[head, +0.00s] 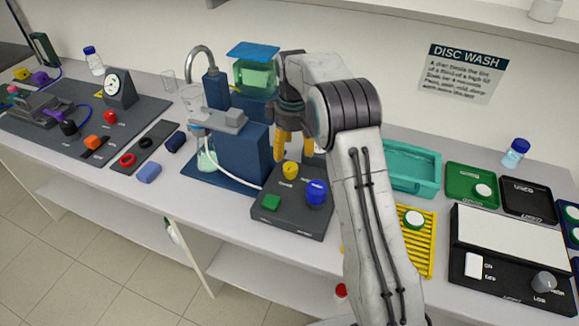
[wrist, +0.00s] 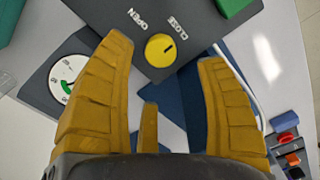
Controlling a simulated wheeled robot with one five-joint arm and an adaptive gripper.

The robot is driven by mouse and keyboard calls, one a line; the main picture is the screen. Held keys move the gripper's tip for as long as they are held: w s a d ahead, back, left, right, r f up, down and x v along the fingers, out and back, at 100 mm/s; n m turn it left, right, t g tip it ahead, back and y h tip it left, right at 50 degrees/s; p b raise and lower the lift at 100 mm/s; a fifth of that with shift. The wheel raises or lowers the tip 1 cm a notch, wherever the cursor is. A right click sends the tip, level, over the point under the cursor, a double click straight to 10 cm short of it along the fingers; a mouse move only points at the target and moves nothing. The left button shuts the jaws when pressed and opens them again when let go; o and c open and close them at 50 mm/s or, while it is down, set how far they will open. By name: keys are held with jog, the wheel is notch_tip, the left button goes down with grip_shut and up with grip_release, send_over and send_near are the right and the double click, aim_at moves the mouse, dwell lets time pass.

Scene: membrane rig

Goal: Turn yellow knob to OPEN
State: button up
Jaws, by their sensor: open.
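The yellow knob (head: 290,171) sits on the dark control box (head: 286,222), beside a blue knob (head: 316,193) and a green block (head: 271,202). In the wrist view the yellow knob (wrist: 159,51) lies beyond and between my fingertips. Its dark mark points up and right, towards the printed word CLOSE (wrist: 186,28); the word OPEN (wrist: 137,19) is to the left. My gripper (head: 294,153) is open and empty, with its yellow fingers pointing down just above the knob. It does not appear to touch the knob.
A blue stand (head: 238,145) with a clear green-tinted tank (head: 256,75) rises behind the control box. A round white gauge (wrist: 68,80) shows at left in the wrist view. A yellow rack (head: 420,245) and a teal tray (head: 413,170) stand to the right.

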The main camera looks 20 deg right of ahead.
aim_at(292, 167)
jog(key=shift+w+f+p, duration=0.15)
jog(key=shift+f+p, duration=0.5)
jog(key=shift+f, duration=3.25)
jog(key=shift+o, duration=0.2)
jog(key=shift+f, duration=0.1)
jog(key=c, duration=1.2)
